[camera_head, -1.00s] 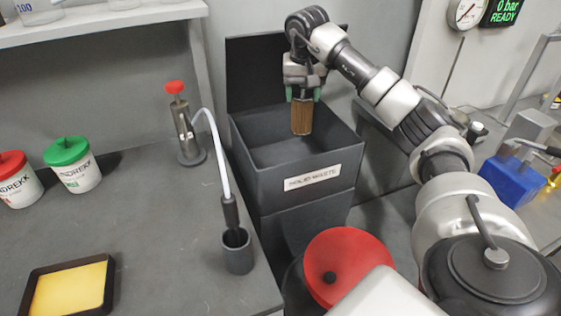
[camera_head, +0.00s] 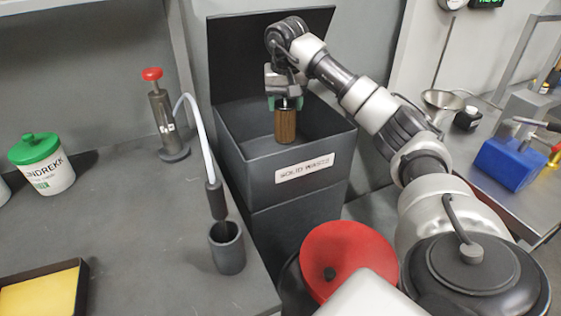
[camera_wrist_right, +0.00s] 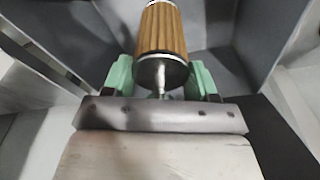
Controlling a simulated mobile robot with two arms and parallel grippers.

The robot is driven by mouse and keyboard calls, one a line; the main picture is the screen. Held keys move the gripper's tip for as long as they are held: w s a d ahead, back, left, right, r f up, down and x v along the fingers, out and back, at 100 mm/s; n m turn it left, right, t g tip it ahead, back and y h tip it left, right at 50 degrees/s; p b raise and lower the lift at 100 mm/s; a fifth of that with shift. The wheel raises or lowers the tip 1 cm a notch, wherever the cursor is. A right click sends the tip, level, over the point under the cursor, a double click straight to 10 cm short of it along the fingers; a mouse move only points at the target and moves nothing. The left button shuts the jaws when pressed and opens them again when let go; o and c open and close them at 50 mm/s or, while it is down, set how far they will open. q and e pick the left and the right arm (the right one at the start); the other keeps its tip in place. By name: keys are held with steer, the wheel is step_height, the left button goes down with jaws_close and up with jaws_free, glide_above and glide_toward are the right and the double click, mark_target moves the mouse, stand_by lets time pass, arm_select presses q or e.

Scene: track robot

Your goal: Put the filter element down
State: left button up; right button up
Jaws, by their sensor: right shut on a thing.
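The filter element (camera_head: 285,125) is a brown pleated cylinder with a dark end cap. It hangs upright from my right gripper (camera_head: 284,101), over the open dark grey bin labelled solid waste (camera_head: 262,176). The right wrist view shows the filter element (camera_wrist_right: 163,35) with its metal stem between the green fingertips of my right gripper (camera_wrist_right: 160,80), which is shut on it. Bin walls show around it in that view. I cannot tell how far its lower end is from the bin floor. My left gripper is not in view.
The bin's raised lid (camera_head: 262,50) stands behind the arm. On the left bench are a red-topped pump (camera_head: 163,125) with a white hose, a dark cup (camera_head: 227,250), a green-lidded tub (camera_head: 42,165) and a yellow-filled tray (camera_head: 40,292). A red lid (camera_head: 347,258) lies in front of the bin.

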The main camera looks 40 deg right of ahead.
mark_target(285, 132)
step_height(285, 132, down, 6)
steer(key=shift+r+b, duration=0.1)
steer(key=shift+b, duration=0.2)
steer(key=shift+f, duration=2.15)
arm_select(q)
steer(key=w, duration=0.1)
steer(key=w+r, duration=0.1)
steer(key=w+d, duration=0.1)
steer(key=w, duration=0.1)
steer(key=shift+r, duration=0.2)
arm_select(e)
steer(key=o, duration=1.2)
steer(key=shift+r, duration=0.1)
steer(key=shift+r, duration=0.35)
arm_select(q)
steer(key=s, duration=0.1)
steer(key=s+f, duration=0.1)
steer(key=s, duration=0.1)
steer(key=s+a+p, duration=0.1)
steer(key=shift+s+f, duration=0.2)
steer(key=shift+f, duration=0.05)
arm_select(e)
steer(key=r, duration=0.3)
steer(key=s+r, duration=0.1)
steer(key=r, duration=0.3)
steer(key=a+r, duration=0.1)
steer(key=r, duration=0.3)
steer(key=shift+s+a+r, duration=0.1)
steer(key=shift+s, duration=0.1)
